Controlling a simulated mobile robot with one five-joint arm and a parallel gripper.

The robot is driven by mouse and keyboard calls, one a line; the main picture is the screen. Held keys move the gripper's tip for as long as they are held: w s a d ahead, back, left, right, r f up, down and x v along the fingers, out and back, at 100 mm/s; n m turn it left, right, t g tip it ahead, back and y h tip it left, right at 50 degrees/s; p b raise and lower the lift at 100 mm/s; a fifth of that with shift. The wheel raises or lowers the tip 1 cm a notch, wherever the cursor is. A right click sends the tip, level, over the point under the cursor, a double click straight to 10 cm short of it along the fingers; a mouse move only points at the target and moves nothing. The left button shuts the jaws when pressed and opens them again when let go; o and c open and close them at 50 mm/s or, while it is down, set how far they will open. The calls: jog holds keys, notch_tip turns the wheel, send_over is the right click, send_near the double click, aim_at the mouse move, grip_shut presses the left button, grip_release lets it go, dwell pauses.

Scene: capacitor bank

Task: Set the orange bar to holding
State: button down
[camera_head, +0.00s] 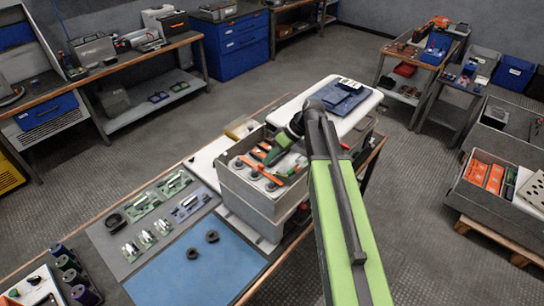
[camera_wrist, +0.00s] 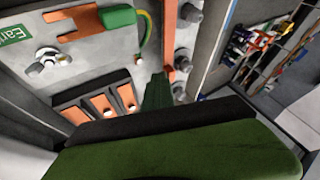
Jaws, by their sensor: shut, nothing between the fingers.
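In the wrist view an orange bar (camera_wrist: 84,31) with a green grip (camera_wrist: 117,17) lies at the top left, beside a green label beginning "Ear". A second, upright orange strip (camera_wrist: 169,62) with bolts stands right of it. I cannot tell which one the task means. In the head view several orange strips (camera_head: 271,177) lie inside the open grey box. My gripper (camera_wrist: 158,90) is shut and empty, with its tips in front of the box's inner panel. In the head view my gripper (camera_head: 275,156) reaches down into the box; contact cannot be told.
The grey box (camera_head: 252,203) stands on a workbench, its walls close around my gripper. Orange plates (camera_wrist: 103,104) and a wing nut (camera_wrist: 50,58) are near. A blue mat (camera_head: 195,265) and circuit boards (camera_head: 174,183) lie left.

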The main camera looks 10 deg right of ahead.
jog(key=shift+s+a, duration=0.1)
jog(key=shift+a, duration=0.05)
jog(key=w+d, duration=0.2)
jog(key=shift+d, duration=0.35)
jog(key=p+v, duration=0.8)
jog(key=v, duration=0.2)
jog(key=shift+w+d, duration=0.35)
jog(key=shift+d, duration=0.1)
jog(key=shift+f, duration=0.1)
